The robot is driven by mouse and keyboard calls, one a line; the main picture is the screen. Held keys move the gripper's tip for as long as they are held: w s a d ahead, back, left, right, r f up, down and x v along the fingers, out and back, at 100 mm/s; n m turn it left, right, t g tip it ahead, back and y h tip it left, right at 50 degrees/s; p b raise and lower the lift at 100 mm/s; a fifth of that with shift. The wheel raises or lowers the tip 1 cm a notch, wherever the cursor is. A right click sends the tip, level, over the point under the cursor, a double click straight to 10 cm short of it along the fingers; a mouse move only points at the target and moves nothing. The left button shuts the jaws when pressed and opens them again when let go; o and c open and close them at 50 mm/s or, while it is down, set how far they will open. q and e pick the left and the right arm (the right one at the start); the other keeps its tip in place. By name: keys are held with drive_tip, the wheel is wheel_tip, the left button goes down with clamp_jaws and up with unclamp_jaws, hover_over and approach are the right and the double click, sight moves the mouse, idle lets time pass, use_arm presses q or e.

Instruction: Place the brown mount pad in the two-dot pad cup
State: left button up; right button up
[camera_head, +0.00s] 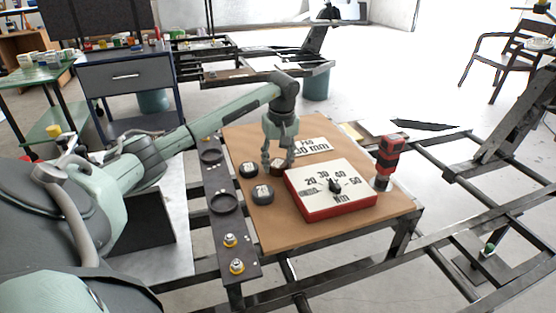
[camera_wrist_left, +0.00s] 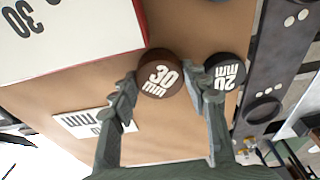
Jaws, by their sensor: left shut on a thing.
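The brown mount pad (camera_head: 277,168), marked 30 mm, is on the wooden table or just above it; I cannot tell which. In the left wrist view the pad (camera_wrist_left: 160,74) sits between the fingertips. My left gripper (camera_head: 278,160) points down and is shut on it. A dark rail (camera_head: 216,180) along the table's left edge carries a far round cup (camera_head: 211,155) and a near round cup (camera_head: 223,203). The dot marks are too small in the head view to tell which cup has two. My right gripper is out of view.
Two dark pads, one behind (camera_head: 249,169) and one in front (camera_head: 263,194), stand between the brown pad and the rail. A red-sided white dial box (camera_head: 330,190) is to the right. A red and black tool (camera_head: 389,160) stands beyond it. Yellow-based bolts (camera_head: 236,266) stand on the rail's near end.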

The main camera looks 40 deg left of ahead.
use_arm(q)
drive_tip(key=o, duration=1.2)
drive_tip(key=shift+c, duration=0.2)
